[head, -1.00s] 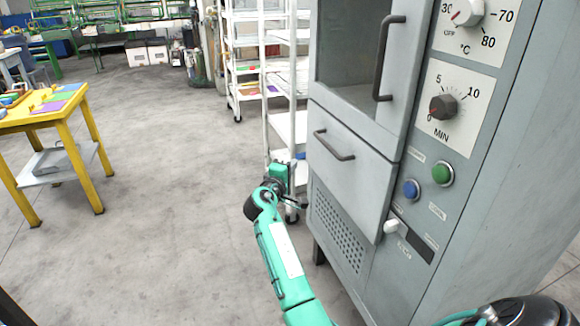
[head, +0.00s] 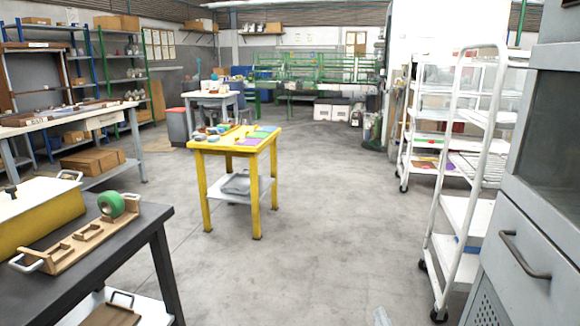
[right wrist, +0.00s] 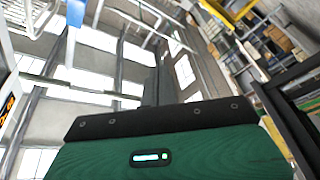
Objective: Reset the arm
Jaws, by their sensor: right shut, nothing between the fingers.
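In the right wrist view my right gripper (right wrist: 157,88) is seen past its green and black housing. Its dark fingers are together with nothing between them, pointing up toward the bright windows and roof beams. In the head view only a small pale piece, perhaps of my right arm, shows at the bottom edge. My left gripper is out of view.
A grey cabinet (head: 525,225) with a handled drawer stands at the right, beside a white wheeled rack (head: 468,215). A yellow table (head: 205,147) stands mid-room. The floor between is clear.

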